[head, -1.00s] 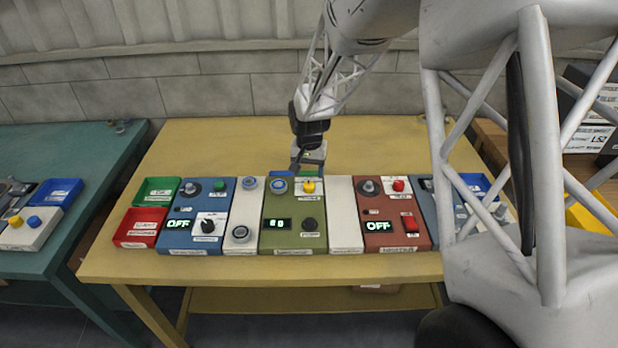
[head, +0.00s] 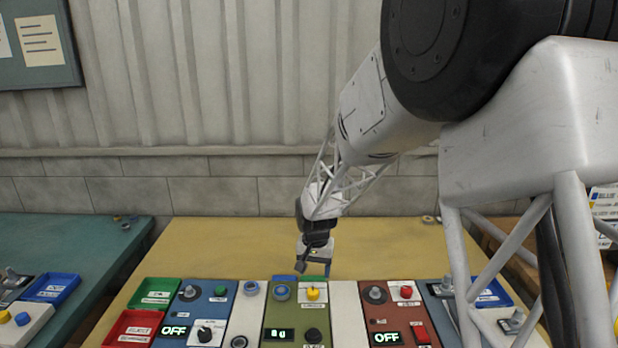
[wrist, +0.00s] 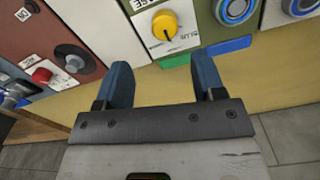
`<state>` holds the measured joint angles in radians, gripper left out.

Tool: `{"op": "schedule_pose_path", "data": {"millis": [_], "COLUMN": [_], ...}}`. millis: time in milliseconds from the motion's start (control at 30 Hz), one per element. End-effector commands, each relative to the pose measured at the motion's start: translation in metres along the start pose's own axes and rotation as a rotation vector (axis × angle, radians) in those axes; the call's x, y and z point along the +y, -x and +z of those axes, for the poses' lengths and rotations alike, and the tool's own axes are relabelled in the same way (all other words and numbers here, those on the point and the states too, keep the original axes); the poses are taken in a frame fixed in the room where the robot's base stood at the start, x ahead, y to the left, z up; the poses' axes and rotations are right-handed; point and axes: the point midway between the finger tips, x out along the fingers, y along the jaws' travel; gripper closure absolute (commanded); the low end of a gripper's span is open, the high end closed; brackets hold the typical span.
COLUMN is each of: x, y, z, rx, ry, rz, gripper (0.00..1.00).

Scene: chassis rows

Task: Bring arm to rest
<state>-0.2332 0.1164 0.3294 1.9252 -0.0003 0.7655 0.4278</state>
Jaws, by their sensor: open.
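My gripper (wrist: 163,88) is open and empty in the wrist view, its two blue fingers apart. They point toward the back edge of the chassis row, close to a yellow knob (wrist: 165,25) on a cream panel. In the head view my gripper (head: 313,270) hangs over the back part of the yellow table (head: 210,240), just behind the olive green module (head: 283,310). The yellow knob also shows there (head: 312,294). My arm reaches in from the upper right and hides part of the right side.
A blue module (head: 188,313) and a red-brown module (head: 380,313) flank the olive one, both displays reading OFF. Green (head: 155,293) and red (head: 130,328) bins stand at the left. A teal table (head: 60,240) lies further left. The yellow table behind the row is mostly clear.

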Motion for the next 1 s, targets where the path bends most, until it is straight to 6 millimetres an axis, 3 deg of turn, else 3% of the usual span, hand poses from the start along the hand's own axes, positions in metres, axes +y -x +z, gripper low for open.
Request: {"op": "schedule_pose_path", "data": {"millis": [367, 600, 1000], "x": [0.046, 0.082, 0.139], "y": [0.062, 0.102, 0.153], "z": [0.041, 0.080, 0.154], "rx": [0.037, 0.065, 0.113], "ry": [0.025, 0.047, 0.085], "rz": [-0.013, -0.020, -0.026], "gripper": [0.37, 0.37, 0.37]}}
